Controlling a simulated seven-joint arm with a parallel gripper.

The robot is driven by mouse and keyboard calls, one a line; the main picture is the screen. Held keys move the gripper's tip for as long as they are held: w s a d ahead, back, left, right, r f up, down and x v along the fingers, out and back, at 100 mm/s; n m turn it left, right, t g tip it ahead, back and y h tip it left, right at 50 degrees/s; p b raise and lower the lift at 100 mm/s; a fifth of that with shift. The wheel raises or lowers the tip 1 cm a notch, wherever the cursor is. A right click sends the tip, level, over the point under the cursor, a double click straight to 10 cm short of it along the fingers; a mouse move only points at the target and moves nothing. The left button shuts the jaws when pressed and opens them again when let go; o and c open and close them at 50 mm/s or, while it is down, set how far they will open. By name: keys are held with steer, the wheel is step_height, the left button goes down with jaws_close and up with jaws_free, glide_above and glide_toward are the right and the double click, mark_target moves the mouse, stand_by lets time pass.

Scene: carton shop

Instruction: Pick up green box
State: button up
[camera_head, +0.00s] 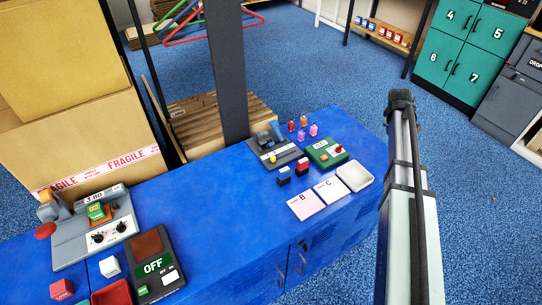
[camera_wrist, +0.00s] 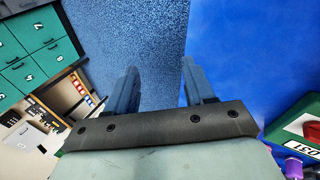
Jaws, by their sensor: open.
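A small green box (camera_head: 97,211) with a pale label sits on the grey machine (camera_head: 80,243) at the left end of the blue bench, in the head view. It rests on an orange-brown part of that machine, under a display. The green box is not in the wrist view. My gripper (camera_wrist: 158,80) shows in the wrist view with its two dark fingers apart and nothing between them. It is over the bench's edge and the carpet, far to the right of the green box. In the head view my arm stands at the right, and I cannot make out the fingers.
A white box (camera_head: 109,266), a red box (camera_head: 61,289) and a dark OFF panel (camera_head: 155,265) lie near the grey machine. A green device (camera_head: 325,152), cards and small blocks fill the bench's right end. A dark post (camera_head: 228,70) rises behind. The bench's middle is clear.

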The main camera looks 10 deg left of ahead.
steer(key=s+a+n+g+y, duration=0.1)
steer(key=s+a+n, duration=0.25)
steer(key=a, duration=1.35)
steer(key=s+a+n+g+y, duration=0.15)
steer(key=s+a, duration=0.25)
steer(key=a, duration=1.3)
steer(key=s+a+n, duration=0.3)
steer(key=s+a, duration=0.1)
steer(key=a, duration=1.4)
steer(key=s+a+n+g, duration=0.2)
steer(key=s+a+n, duration=0.4)
steer(key=s+a, duration=1.85)
steer(key=s+a+r+n, duration=0.1)
steer(key=s+a+r, duration=0.3)
steer(key=s+a, duration=0.5)
steer(key=s+a+r+n, duration=0.1)
steer(key=s+a+r, duration=0.3)
steer(key=s+a, duration=0.55)
glide_above(92, 209)
steer(key=shift+g, duration=0.35)
steer(key=f, duration=0.8)
steer(key=shift+w+d+f, duration=0.1)
steer(key=shift+w+d, duration=0.1)
steer(key=shift+s+a+f, duration=0.1)
steer(key=shift+f, duration=1.25)
steer(key=shift+s+a+f, duration=0.1)
steer(key=shift+f, duration=1.25)
